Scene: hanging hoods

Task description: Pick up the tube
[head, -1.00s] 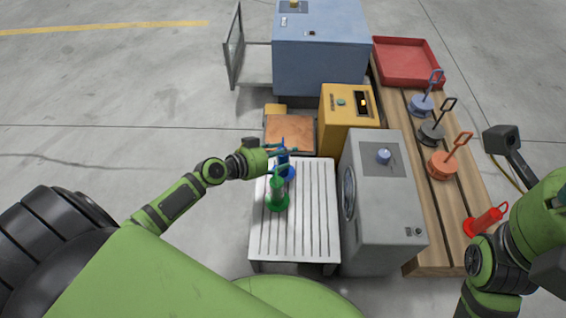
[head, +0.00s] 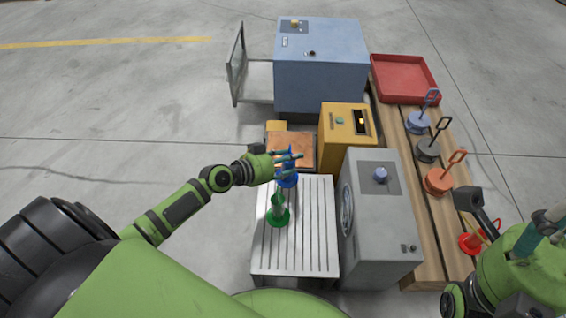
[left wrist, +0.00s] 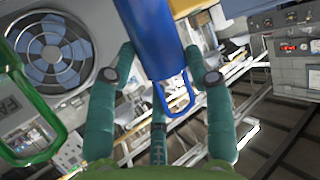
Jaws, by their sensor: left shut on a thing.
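A blue tube (head: 288,181) with a loop handle is at the far edge of the white slatted table. My left gripper (head: 289,161) is shut on it near its top.
A grey machine (head: 380,215) stands right of the table, with a yellow box (head: 345,135) and blue cabinet (head: 320,70) behind. A wooden pallet (head: 425,230) holds several loop-handled pieces, a red tube (head: 470,242) and a red tray (head: 404,78). Floor at left is clear.

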